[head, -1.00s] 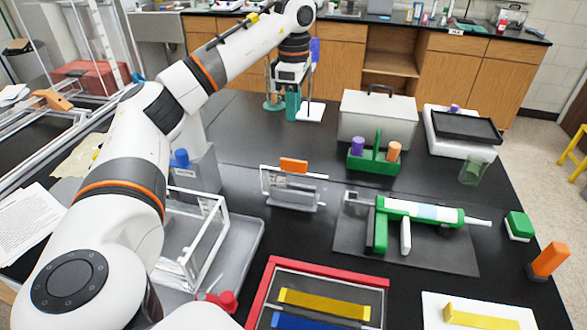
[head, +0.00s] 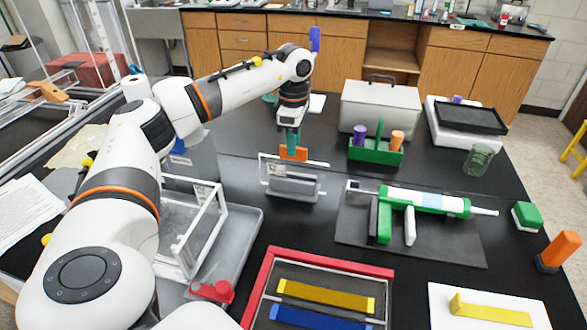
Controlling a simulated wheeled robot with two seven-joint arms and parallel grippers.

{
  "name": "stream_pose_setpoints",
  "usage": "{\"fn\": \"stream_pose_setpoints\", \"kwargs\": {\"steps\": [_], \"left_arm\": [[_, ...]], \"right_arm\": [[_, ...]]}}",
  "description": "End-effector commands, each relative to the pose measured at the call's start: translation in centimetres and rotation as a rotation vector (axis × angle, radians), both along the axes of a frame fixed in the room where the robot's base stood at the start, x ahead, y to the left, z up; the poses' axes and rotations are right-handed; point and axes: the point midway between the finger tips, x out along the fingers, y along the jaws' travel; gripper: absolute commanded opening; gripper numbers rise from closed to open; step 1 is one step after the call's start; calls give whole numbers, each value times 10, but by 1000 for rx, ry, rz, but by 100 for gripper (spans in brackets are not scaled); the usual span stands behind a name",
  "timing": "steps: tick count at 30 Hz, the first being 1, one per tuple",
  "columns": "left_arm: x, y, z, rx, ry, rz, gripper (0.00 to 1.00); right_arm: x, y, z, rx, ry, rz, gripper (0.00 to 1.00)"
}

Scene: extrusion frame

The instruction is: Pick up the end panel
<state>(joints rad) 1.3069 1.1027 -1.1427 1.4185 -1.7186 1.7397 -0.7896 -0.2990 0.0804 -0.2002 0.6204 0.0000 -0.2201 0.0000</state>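The end panel (head: 294,187) is a grey plate with an orange grip tab (head: 290,154) on its top edge. It stands upright in a light wire-like holder (head: 266,175) near the middle of the table in the head view. My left gripper (head: 293,146) points straight down, with its green fingers right at the orange tab. The fingers overlap the tab, and I cannot tell whether they are shut on it. A white extrusion frame (head: 205,230) stands in a grey tray (head: 250,225) left of the panel. My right gripper is not in view.
A green caddy (head: 376,155) and a grey case (head: 381,108) stand behind and right of the panel. A green-and-white dispenser (head: 425,201) lies on a dark mat (head: 455,245) to the right. A red-rimmed tray (head: 330,262) lies in front.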

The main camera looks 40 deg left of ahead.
Motion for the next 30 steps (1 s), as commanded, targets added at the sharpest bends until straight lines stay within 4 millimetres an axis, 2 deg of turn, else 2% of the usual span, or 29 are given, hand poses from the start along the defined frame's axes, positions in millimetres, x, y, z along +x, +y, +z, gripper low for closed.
{"fn": "stream_pose_setpoints", "kwargs": {"steps": [3,7,16,22,30], "left_arm": [[-5,-3,-17,0,6,0,35],[-4,-3,-34,0,2,1,35],[-3,-3,-40,0,1,0,35],[-3,-3,-40,0,1,0,2],[-3,-3,-39,0,0,1,0]], "right_arm": [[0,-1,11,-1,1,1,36],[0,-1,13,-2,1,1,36],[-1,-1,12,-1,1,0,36],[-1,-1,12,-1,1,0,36],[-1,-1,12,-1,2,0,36]]}}
